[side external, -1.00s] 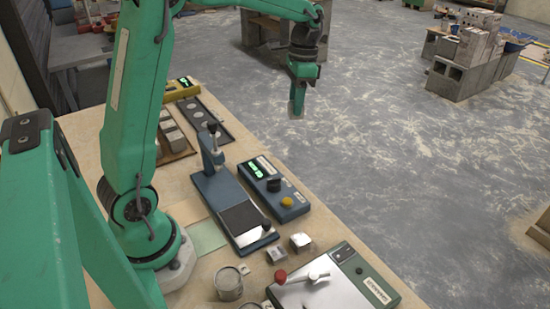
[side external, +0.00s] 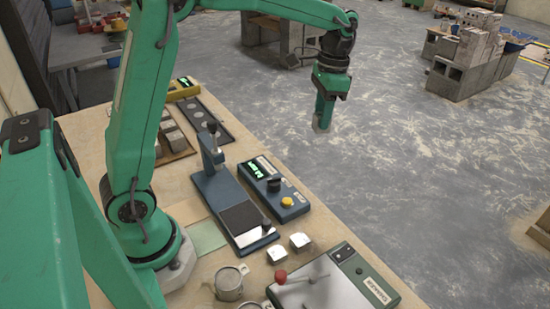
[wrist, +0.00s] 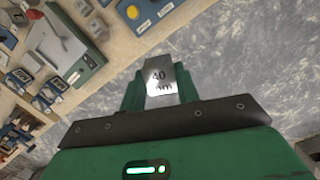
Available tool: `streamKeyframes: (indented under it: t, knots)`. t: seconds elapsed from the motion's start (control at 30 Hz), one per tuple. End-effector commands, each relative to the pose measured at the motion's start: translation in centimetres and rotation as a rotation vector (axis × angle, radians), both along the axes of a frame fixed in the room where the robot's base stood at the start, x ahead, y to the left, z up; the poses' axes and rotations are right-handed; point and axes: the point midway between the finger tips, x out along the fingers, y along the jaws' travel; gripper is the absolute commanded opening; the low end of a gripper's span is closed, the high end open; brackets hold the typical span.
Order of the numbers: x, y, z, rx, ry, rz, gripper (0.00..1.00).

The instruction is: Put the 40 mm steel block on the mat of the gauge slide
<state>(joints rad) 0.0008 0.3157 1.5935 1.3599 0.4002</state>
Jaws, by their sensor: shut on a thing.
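My gripper (side external: 322,124) is shut on a steel block (wrist: 160,79) marked "40 mm" in the wrist view. The block sits between the two green fingers. In the side view the gripper points down, in the air beyond the bench's right edge, with the floor behind it; the block is barely visible at the fingertips. The gauge slide (side external: 215,187) is a blue bed on the bench with a black mat (side external: 240,217) near its front end and an upright post at its back. The mat is bare. The gripper is up and to the right of it in the picture.
A blue box (side external: 272,187) with a green display and yellow button stands right of the slide. Two small steel blocks (side external: 277,254) (side external: 300,242) lie in front, near a grey-green machine (side external: 350,280) with a red-knobbed lever. A metal cup (side external: 229,284) stands nearby.

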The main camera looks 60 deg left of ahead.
Motion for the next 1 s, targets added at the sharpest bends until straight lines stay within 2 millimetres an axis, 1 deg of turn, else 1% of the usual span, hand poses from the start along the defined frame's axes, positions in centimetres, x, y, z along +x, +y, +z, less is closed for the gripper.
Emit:
streamKeyframes:
  t: [0.3, 0.5, 0.67, 1.0]
  knots:
    - [-2.2, 0.0, -1.5, 0.031, -0.01, 0.249, 0.0]
    - [-3.1, 0.0, -2.2, 0.044, -0.015, 0.365, 0.0]
    - [-3.4, 0.0, -2.5, 0.048, -0.015, 0.398, 0.0]
    - [-3.4, 0.0, -2.5, 0.048, -0.015, 0.399, 0.0]
